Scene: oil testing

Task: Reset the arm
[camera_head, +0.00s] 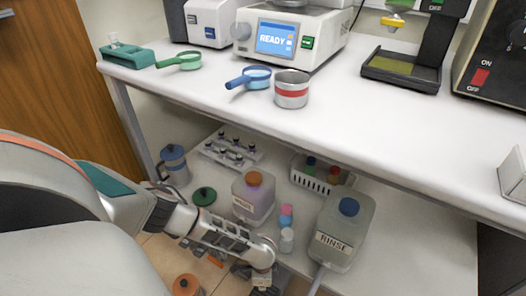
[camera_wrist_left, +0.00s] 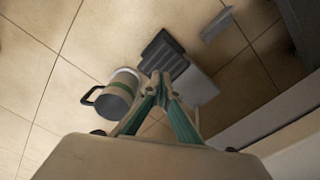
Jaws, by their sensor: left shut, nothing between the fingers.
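My left arm comes in from the left in the head view and reaches down past the front of the bench. My left gripper (camera_head: 262,281) is low at the bottom edge of that view, below the worktop and in front of the lower shelf, partly cut off. In the left wrist view its fingers (camera_wrist_left: 158,82) come together at the tips, shut and empty, pointing toward the tiled floor. My right gripper is in neither view.
The white worktop (camera_head: 390,112) carries instruments, a red-banded cup (camera_head: 291,90) and strainers. The lower shelf holds a RINSE jug (camera_head: 340,232) and other bottles near my left gripper. The wrist view shows a green-banded mug (camera_wrist_left: 119,98) and a dark ribbed object (camera_wrist_left: 163,52).

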